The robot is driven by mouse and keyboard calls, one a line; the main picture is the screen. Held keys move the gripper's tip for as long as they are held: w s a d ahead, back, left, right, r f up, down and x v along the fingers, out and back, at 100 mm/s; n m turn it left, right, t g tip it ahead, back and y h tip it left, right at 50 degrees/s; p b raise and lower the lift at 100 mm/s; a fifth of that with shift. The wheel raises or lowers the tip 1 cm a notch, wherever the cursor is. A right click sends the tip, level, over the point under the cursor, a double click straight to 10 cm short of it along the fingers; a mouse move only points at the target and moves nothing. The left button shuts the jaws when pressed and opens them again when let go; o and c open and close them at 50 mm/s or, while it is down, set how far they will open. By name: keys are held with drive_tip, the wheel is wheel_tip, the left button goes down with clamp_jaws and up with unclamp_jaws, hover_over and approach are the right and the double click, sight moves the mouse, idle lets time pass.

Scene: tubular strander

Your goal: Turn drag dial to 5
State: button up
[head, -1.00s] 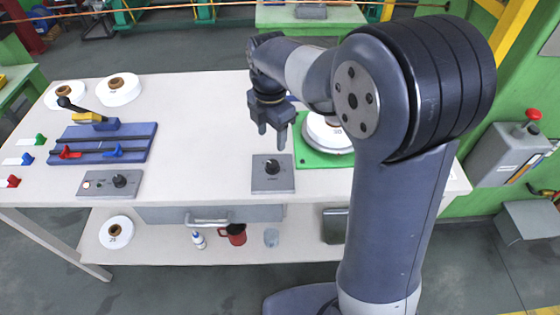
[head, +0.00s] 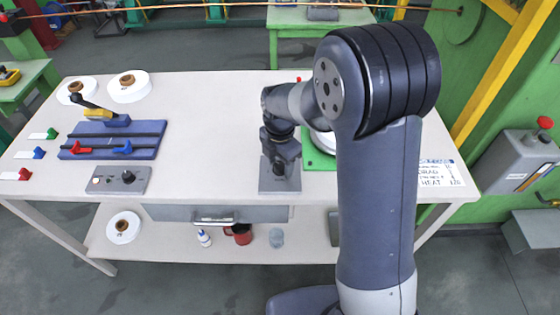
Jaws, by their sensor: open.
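A grey dial panel (head: 268,184) sits near the front edge of the white table, left of the green mat. Its black dial is mostly hidden behind my gripper (head: 279,171), which points down right over it. The fingers are open, and I cannot tell whether they touch the dial.
A blue base (head: 112,141) with a lever, red and blue sliders stands at the left. White spools (head: 130,88) are behind it. A green mat (head: 318,160) with a spool lies just right of my gripper. The table's middle is clear.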

drive_tip(key=c, duration=1)
